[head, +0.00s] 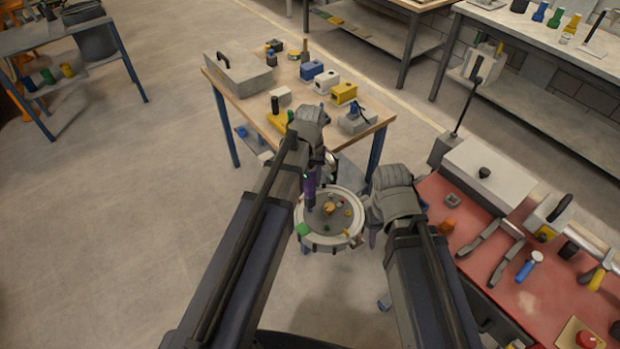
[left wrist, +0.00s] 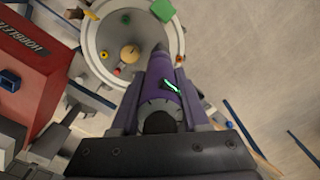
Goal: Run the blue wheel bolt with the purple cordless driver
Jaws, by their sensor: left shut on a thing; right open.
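The purple cordless driver (head: 309,186) is held by my left gripper (head: 318,160), which is shut on it. In the left wrist view the driver (left wrist: 160,95) lies between the two fingers, its dark nose (left wrist: 178,57) over the right side of the round wheel (left wrist: 88,45). In the head view the wheel (head: 328,241) is a pale-rimmed disc with a grey face, an orange-tan centre and several small coloured bolts. I cannot make out the blue bolt; the driver covers part of the face. Whether the nose touches a bolt is unclear. My right gripper (head: 374,228) is open beside the wheel's right rim.
A green block (head: 303,229) sits at the wheel's left rim. A wooden-topped table (head: 375,122) with boxes and blocks stands behind. A red-topped bench (head: 520,300) with tools is close on the right. Open floor lies to the left.

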